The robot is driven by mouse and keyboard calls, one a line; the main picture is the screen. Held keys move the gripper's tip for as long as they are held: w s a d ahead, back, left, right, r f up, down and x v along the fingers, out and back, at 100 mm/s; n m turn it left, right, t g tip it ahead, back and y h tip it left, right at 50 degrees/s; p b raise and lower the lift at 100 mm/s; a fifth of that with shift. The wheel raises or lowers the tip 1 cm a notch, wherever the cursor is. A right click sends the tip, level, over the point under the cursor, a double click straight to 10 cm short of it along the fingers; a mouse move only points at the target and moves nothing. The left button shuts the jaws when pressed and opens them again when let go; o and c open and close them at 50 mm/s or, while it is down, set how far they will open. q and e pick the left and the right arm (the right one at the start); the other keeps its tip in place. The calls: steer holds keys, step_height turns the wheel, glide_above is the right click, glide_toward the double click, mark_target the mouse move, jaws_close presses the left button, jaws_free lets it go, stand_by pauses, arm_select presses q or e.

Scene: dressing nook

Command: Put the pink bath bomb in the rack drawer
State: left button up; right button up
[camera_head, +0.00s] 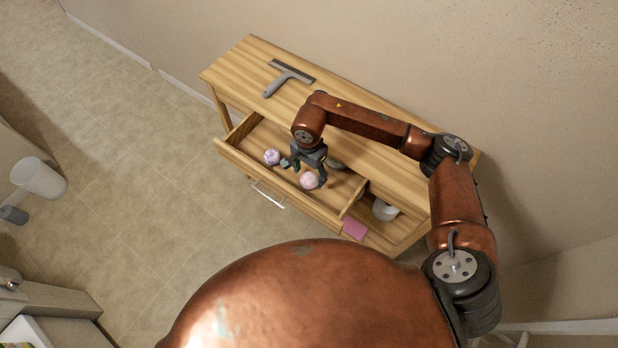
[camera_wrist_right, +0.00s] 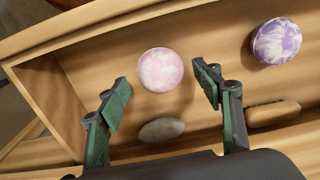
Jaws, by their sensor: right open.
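The pink bath bomb (camera_head: 309,180) lies in the open rack drawer (camera_head: 324,209), and it also shows in the right wrist view (camera_wrist_right: 160,69) on the drawer floor. My right gripper (camera_head: 303,173) is over the drawer. Its open fingers (camera_wrist_right: 161,92) stand either side of the near part of the bath bomb in the wrist view, with visible gaps. It holds nothing. A purple bath bomb (camera_head: 272,157) lies in the same drawer, to the left in the head view. My left gripper is not in view.
A grey stone-like object (camera_wrist_right: 162,130) and a tan oblong object (camera_wrist_right: 272,114) also lie in the drawer. A squeegee (camera_head: 286,77) lies on the rack top. A white cup-like object (camera_head: 385,210) and a pink cloth-like piece (camera_head: 355,228) are in the compartment right of the drawer.

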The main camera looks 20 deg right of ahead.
mark_target(308, 177)
step_height(308, 177, up, 8)
steer(key=shift+r, duration=0.1)
stand_by(0.4)
steer(key=shift+a, duration=0.1)
stand_by(0.9)
